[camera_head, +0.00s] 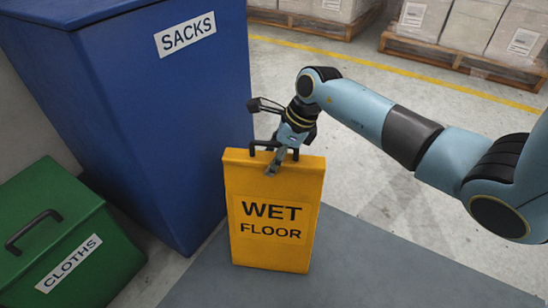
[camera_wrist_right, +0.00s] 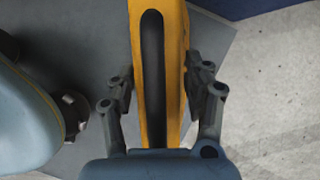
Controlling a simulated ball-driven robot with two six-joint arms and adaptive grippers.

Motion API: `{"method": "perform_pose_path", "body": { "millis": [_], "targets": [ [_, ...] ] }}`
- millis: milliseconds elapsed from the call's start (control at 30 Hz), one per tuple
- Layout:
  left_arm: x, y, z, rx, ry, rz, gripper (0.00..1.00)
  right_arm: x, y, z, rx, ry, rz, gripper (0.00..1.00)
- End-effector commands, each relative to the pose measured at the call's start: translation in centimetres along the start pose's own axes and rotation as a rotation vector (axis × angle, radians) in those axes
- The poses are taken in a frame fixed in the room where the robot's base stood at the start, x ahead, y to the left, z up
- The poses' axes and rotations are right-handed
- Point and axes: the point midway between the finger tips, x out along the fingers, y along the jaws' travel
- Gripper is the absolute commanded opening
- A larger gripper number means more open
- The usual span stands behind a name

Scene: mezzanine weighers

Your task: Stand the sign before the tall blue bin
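The yellow sign (camera_head: 272,217), marked WET FLOOR, is upright with its lettered face toward me and a dark handle on top. It stands at or just above the grey floor area; its base contact is unclear. The tall blue bin (camera_head: 150,110), labelled SACKS, is behind it to the left. My right gripper (camera_head: 280,160) is at the sign's top edge. In the right wrist view my right gripper (camera_wrist_right: 158,90) has one finger against each side of the sign (camera_wrist_right: 137,50), with no clear gap. My left gripper is not in view.
A green box (camera_head: 70,245) labelled CLOTHS, with a dark lid handle, stands at the lower left. Boxes on wooden pallets (camera_head: 460,62) are at the back behind a yellow floor line (camera_head: 400,72). The floor right of the sign is free.

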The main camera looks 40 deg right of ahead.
Motion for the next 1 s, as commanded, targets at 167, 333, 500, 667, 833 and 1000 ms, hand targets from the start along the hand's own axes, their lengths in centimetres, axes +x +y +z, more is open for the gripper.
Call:
{"method": "perform_pose_path", "body": {
  "millis": [167,333,500,667,833,1000],
  "targets": [
    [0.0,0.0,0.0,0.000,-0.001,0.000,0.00,0.0,0.0,0.0,0.000,0.000,-0.001,0.64],
    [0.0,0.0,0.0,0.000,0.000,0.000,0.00,-0.1,0.0,0.0,0.000,0.000,-0.001,0.64],
    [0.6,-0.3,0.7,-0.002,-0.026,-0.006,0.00,-1.9,-0.1,0.2,-0.003,-0.002,-0.003,0.64],
    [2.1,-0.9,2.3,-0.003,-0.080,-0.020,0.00,-5.7,-0.2,0.3,-0.004,-0.002,-0.007,0.64],
    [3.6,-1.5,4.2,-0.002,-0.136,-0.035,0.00,-9.4,-0.2,0.3,-0.004,-0.002,-0.006,0.64],
    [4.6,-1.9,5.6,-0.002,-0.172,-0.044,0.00,-11.6,-0.1,0.2,-0.002,0.000,-0.003,0.64]
  ]
}}
